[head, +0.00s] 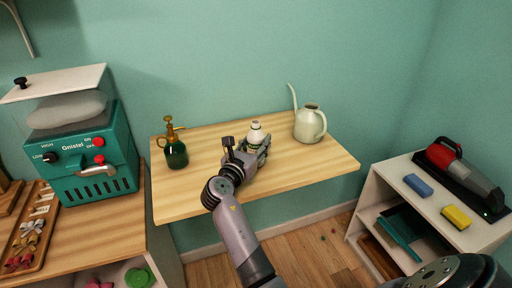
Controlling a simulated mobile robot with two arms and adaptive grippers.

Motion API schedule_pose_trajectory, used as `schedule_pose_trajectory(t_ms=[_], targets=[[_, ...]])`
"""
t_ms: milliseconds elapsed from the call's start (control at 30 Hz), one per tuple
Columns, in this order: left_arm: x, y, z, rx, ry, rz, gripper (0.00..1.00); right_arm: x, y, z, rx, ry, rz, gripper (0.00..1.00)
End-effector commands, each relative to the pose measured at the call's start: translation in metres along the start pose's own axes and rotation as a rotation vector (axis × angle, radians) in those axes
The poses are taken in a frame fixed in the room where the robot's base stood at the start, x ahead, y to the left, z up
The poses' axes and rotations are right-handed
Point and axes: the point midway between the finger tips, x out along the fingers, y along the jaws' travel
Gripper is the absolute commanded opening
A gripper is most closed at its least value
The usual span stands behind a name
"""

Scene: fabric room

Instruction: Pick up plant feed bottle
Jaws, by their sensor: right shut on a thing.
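The plant feed bottle (256,130) is white with a dark green band and stands upright on the wooden wall table (203,204). My right gripper (262,148) reaches in from the front and is shut on the bottle, its fingers around the lower part. The gripper hides much of the bottle's lower body, so I cannot tell whether its base touches the table. My left gripper is not in view.
A green glass sprayer (176,155) stands left on the table and a pale watering can (309,125) stands right. A teal machine (83,160) is at far left. A white shelf (398,185) holds a handheld vacuum (467,178) and sponges.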

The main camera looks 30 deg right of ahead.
Motion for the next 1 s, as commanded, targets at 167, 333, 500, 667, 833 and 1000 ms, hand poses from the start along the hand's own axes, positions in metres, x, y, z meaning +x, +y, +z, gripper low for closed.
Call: schedule_pose_trajectory(t_ms=[167,333,500,667,833,1000], targets=[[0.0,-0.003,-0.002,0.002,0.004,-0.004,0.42,0.0,0.0,0.001,0.0,-0.001,0.0,0.07],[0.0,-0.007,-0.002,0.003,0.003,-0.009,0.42,0.0,0.0,0.002,0.001,-0.003,0.0,0.06],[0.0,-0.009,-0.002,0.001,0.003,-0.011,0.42,0.0,0.0,0.002,0.001,-0.003,0.0,0.06],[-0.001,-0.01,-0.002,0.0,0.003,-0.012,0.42,0.0,0.0,0.006,0.002,-0.003,0.0,0.06],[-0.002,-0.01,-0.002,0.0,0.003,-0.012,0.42,0.0,0.0,0.014,0.002,-0.003,0.0,0.06],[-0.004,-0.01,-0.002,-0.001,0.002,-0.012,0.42,0.0,0.0,0.028,0.004,-0.003,0.0,0.06]])
